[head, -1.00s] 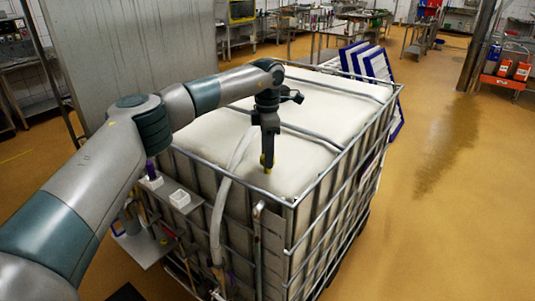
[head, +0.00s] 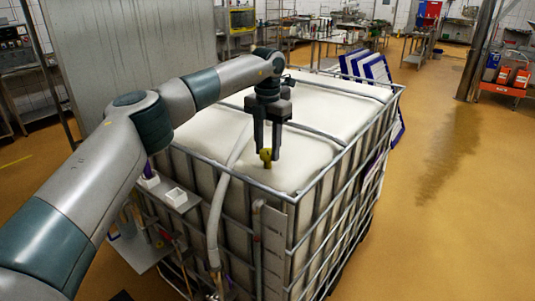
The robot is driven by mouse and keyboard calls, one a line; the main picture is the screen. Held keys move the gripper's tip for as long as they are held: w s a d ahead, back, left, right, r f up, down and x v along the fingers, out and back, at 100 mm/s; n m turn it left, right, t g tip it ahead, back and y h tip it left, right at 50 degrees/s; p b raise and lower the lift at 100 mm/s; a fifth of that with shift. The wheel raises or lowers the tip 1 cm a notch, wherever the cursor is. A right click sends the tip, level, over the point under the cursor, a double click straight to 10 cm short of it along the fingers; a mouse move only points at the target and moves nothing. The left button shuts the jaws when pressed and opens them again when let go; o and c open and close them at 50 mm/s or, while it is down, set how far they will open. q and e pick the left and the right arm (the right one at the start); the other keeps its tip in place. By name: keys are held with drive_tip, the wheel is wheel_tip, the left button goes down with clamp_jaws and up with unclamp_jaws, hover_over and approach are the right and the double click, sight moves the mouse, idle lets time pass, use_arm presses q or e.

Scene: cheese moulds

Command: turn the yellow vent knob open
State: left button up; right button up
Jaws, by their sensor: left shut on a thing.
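The fingers hide part of the knob. My right gripper is not in view.
A metal cage (head: 330,190) surrounds the tank, with top bars close to the knob. A pale hose (head: 221,200) runs over the tank's front edge. The floor to the right is clear.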

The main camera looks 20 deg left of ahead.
use_arm(q)
drive_tip(key=n+b, duration=0.2)
drive_tip(key=n, duration=0.3)
drive_tip(key=shift+n+b, duration=0.3)
drive_tip(key=shift+b, duration=0.1)
drive_tip(key=shift+r+n+b, duration=0.1)
drive_tip(key=shift+n+b, duration=0.65)
drive_tip(key=shift+n, duration=1.15)
drive_tip(key=o, duration=1.1)
drive_tip(key=shift+c, duration=0.2)
